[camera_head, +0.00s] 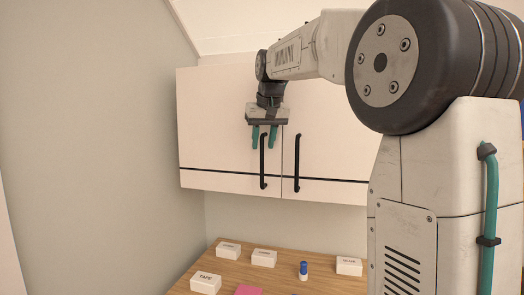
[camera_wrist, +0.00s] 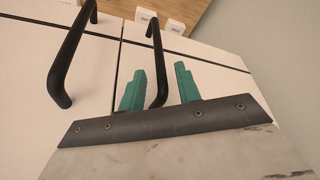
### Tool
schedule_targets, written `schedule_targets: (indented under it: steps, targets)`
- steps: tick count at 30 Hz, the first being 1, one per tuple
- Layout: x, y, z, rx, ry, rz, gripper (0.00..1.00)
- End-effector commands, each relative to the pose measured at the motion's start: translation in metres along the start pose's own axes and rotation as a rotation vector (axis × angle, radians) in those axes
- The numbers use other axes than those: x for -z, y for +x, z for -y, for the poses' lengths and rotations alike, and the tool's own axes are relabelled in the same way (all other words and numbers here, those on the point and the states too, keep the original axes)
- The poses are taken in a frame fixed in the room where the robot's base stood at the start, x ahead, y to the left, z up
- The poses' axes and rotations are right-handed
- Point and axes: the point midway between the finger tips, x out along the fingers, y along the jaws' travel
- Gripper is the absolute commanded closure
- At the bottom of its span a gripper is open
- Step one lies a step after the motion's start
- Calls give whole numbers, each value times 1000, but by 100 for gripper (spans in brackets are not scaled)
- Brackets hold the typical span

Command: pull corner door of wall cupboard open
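The white wall cupboard has two flat doors, both closed. The corner door (camera_head: 218,125) is the left one in the head view, beside the side wall; in the wrist view it is the right one (camera_wrist: 205,85). Its black upright bar handle (camera_head: 263,172) stands near the seam between the doors and shows in the wrist view (camera_wrist: 158,60). My gripper (camera_head: 264,138) points down at the handle's upper end. Its two green fingers are open and apart, one on each side of the handle in the wrist view (camera_wrist: 160,68). I cannot tell whether they touch it.
The neighbouring door's black handle (camera_head: 297,162) is close by on the right. The side wall (camera_head: 100,140) is left of the cupboard.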

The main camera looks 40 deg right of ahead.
Motion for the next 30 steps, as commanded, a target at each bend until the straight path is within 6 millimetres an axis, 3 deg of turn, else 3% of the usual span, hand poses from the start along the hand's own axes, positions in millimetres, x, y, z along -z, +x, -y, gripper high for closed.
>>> schedule_targets:
  steps: [6,17,21,30]
  targets:
    - [0,27,0,0,0,1,67]
    - [0,33,0,0,-1,-1,67]
    - [0,33,0,0,-1,-1,100]
    - [-4,32,-4,-9,21,-1,100]
